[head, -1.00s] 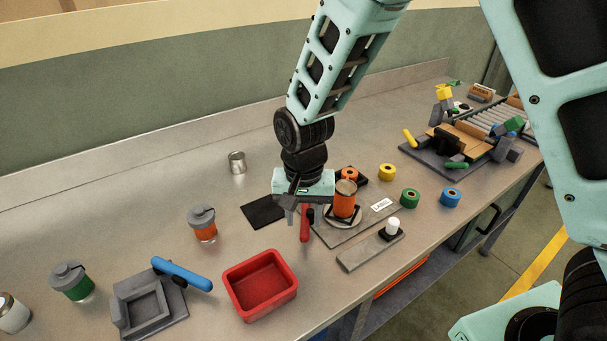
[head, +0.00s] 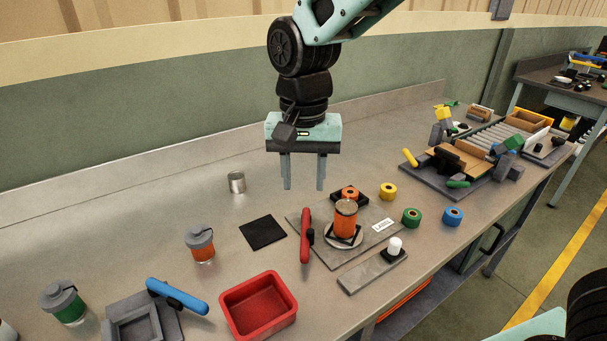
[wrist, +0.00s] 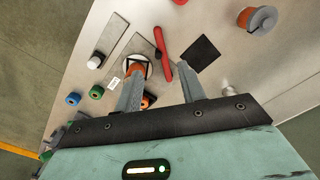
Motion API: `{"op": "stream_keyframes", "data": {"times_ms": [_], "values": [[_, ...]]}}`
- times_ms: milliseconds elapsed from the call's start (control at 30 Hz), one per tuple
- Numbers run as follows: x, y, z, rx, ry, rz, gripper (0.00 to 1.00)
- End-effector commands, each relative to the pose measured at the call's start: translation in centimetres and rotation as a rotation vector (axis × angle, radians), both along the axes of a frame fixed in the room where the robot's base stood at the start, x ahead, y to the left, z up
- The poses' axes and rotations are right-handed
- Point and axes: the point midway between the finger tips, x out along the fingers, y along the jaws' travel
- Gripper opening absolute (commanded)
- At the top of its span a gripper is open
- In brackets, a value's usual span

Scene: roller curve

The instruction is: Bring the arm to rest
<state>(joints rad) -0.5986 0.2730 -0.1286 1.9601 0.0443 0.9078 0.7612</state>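My gripper (head: 304,186) hangs above the back part of the workbench (head: 130,205) with its fingers pointing down. The two fingers are apart with nothing between them. In the wrist view my gripper (wrist: 160,80) also shows open and empty, high over the bench. Below it, an orange jar (head: 345,222) stands upright on a round pad on a grey plate (head: 376,228). A red-handled tool (head: 305,236) lies at the plate's left edge.
A red tray (head: 258,306), a black mat (head: 263,233), a metal can (head: 236,182) and lidded jars, one orange (head: 200,245), stand to the left. Yellow (head: 388,191), green (head: 411,217) and blue (head: 453,216) rolls lie right. A roller conveyor (head: 491,135) is farther right.

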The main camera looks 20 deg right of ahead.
Motion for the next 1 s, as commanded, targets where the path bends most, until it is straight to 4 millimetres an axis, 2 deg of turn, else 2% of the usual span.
{"op": "stream_keyframes", "data": {"times_ms": [467,567,700,833,900,1000], "values": [[-0.4,0.0,-0.1,0.004,0.002,0.016,0.4],[-3.0,0.4,-0.1,0.028,0.009,0.126,0.4],[-9.8,0.6,-0.8,0.069,0.01,0.428,0.4],[-15.8,-0.2,-1.8,0.072,-0.005,0.711,0.4],[-18.2,-0.9,-2.4,0.064,-0.015,0.829,0.4],[-20.2,-1.7,-3.1,0.051,-0.021,0.94,0.4]]}}
